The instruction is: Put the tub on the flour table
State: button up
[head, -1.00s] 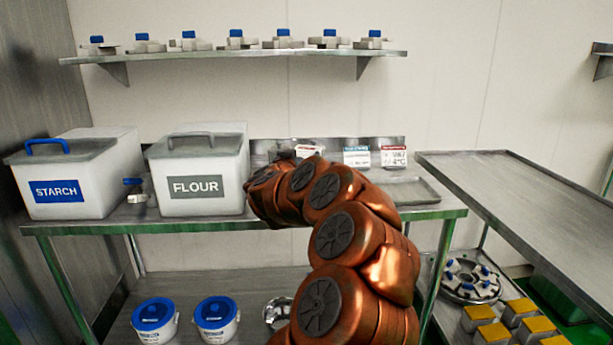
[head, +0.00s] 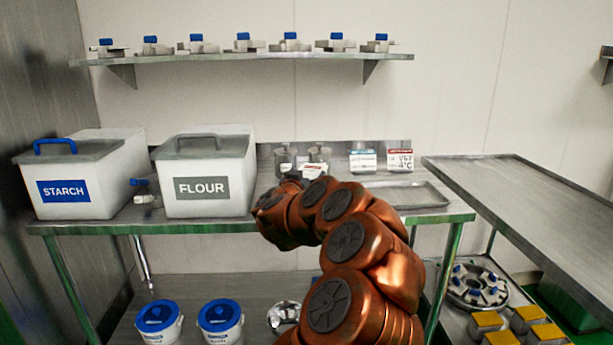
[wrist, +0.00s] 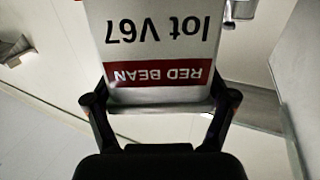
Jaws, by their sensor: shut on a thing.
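The tub (wrist: 158,45) is pale, with a red band reading RED BEAN and "lot V67", upside down in the wrist view. My gripper (wrist: 160,98) is shut on it, one black finger at each side. I cannot tell whether the tub touches the tabletop.
The FLOUR bin (head: 207,190) and STARCH bin (head: 64,193) stand at the table's left. Grey containers (head: 284,160) and two label cards (head: 362,160) stand at the back. A shallow tray (head: 420,196) lies at the right. A wall shelf (head: 250,61) runs above.

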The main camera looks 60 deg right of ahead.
jog(key=o, duration=1.7)
jog(key=shift+r, duration=0.2)
jog(key=v, duration=1.2)
jog(key=shift+p, duration=0.35)
